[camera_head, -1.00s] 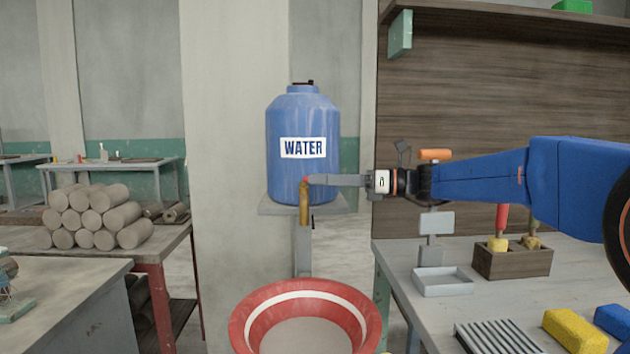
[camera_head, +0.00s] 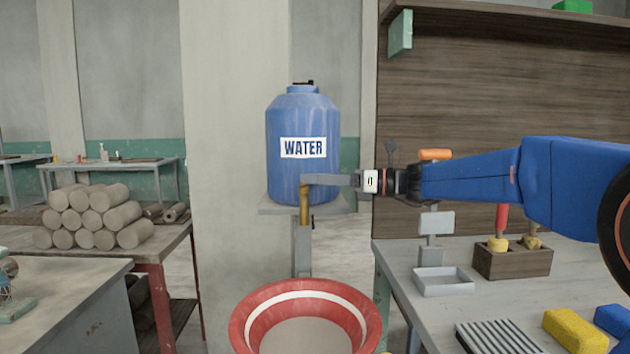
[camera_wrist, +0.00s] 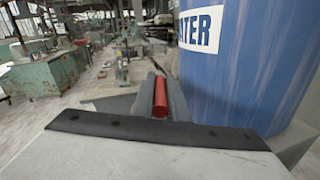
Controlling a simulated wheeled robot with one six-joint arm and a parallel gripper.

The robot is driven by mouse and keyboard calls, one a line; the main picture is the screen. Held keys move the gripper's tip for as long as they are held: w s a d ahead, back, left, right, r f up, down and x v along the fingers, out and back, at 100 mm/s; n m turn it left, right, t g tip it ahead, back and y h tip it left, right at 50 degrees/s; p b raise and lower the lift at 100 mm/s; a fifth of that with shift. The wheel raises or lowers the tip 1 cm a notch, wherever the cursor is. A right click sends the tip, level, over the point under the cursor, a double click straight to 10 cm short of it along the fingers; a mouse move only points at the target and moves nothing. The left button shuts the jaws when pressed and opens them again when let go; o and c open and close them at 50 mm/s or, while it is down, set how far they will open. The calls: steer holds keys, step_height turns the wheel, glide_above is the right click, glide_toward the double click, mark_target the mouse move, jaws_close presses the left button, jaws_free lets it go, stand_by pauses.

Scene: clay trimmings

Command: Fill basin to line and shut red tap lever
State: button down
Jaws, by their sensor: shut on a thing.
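A blue water tank (camera_head: 303,115) labelled WATER stands on a grey bracket shelf. A brass tap (camera_head: 304,206) hangs at its lower front. My gripper (camera_head: 306,180) reaches in from the right at the top of the tap. In the wrist view the red tap lever (camera_wrist: 160,97) lies between my gripper's fingers (camera_wrist: 160,100), which are shut on it. The lever is hidden by the fingers in the head view. The red basin (camera_head: 247,318) with a white ring line stands below the tap. Its inside looks pale grey; I cannot tell the water level. No stream shows.
A workbench (camera_head: 520,300) on the right holds a grey tray (camera_head: 443,283), a wooden tool box (camera_head: 512,262), a yellow sponge (camera_head: 574,331) and a ribbed grey rack. Stacked clay logs (camera_head: 95,215) lie on a table at left. The space around the basin looks clear.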

steer(key=shift+s+a+m+t+h, duration=0.1)
steer(key=shift+s+m+t+h, duration=0.1)
steer(key=shift+m+t+h, duration=0.9)
steer(key=shift+s+a+m+t+h, duration=0.1)
steer(key=shift+s+m+t+h, duration=0.2)
steer(key=shift+m+t, duration=0.9)
steer(key=shift+s+a+m+t+h, duration=0.15)
steer(key=shift+m+t+h, duration=0.5)
steer(key=shift+t, duration=0.95)
steer(key=shift+t+h, duration=0.25)
steer(key=shift+t, duration=0.05)
steer(key=c, duration=1.7)
jaws_free()
steer(key=shift+c, duration=0.2)
steer(key=shift+d, duration=0.1)
steer(key=v, duration=1.7)
